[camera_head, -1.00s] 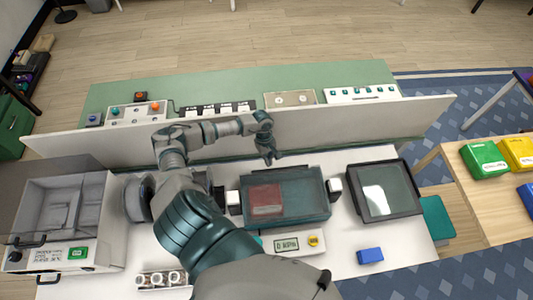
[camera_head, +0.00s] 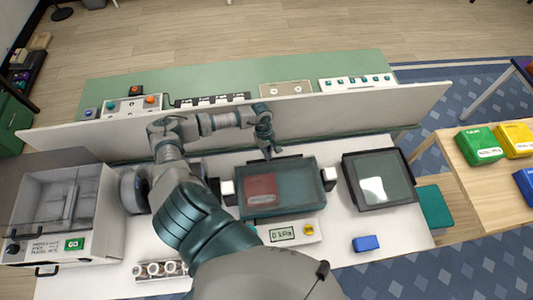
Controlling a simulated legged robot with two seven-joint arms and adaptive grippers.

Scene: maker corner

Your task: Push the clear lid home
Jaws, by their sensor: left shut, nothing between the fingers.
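A bin with a teal-tinted clear lid (camera_head: 300,185) stands mid-bench, with a red block (camera_head: 262,188) showing through it. White clamp-like blocks flank it. I cannot tell whether its lid is fully seated. My left gripper (camera_head: 268,152) points down, shut and empty, at the bin's far edge; touching or just above it, I cannot tell. A pale machine (camera_head: 105,215) at the left also has a see-through cover (camera_head: 45,200). A dark-framed clear pane (camera_head: 380,180) lies to the right of the bin. My right gripper is not in view.
A long upright panel (camera_head: 350,110) runs behind the bench, with button boxes (camera_head: 132,107) beyond it. A readout (camera_head: 283,233) shows "0 kPa" in front of the bin. A blue block (camera_head: 366,243) lies front right. White bench surface is free around it.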

